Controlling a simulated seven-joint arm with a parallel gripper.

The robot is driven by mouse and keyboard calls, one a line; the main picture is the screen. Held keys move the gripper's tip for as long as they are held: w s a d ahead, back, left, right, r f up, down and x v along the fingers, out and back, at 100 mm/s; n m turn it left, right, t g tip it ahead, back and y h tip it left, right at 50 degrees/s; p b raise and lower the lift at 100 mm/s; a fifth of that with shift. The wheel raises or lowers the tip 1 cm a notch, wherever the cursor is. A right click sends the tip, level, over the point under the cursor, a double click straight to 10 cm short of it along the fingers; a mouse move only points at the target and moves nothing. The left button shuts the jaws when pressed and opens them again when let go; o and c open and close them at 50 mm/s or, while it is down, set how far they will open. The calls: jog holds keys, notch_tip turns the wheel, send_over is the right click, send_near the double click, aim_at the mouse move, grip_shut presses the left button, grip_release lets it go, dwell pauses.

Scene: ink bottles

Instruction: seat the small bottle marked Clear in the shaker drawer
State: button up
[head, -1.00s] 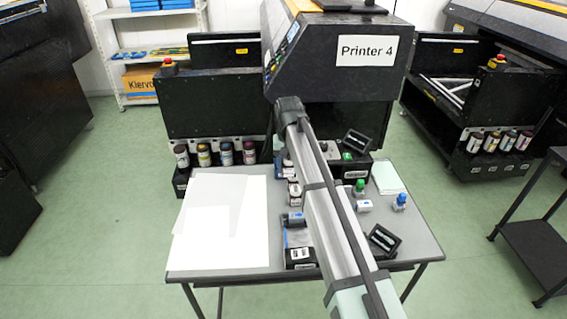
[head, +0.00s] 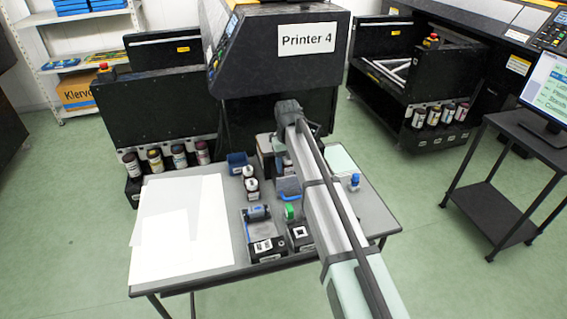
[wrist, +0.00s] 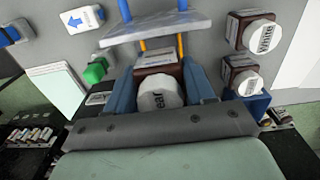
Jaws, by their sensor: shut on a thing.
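My gripper (wrist: 160,80) is shut on a small brown bottle (wrist: 155,60) with a white cap. The cap shows the letters "ear", the end of Clear. In the wrist view its two blue fingers flank the bottle. A pale translucent plate (wrist: 152,27) on orange posts lies just beyond it. In the head view my arm hides most of the gripper, and a blue-grey panel (head: 289,187) shows below. I cannot tell which part is the shaker drawer.
Two white-capped bottles (head: 250,181) stand beside a blue box (head: 237,162); one cap reads White (wrist: 264,37). Black devices (head: 266,249) with blue and green parts stand at the table front. White paper (head: 190,200) covers the left.

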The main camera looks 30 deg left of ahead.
aim_at(288, 174)
jog(key=shift+f, duration=2.45)
jog(key=shift+f, duration=0.7)
dwell(0.8)
jog(key=o, duration=1.1)
jog(key=shift+o, duration=0.4)
jog(key=shift+o, duration=1.3)
jog(key=shift+r, duration=0.1)
jog(key=shift+r, duration=3.45)
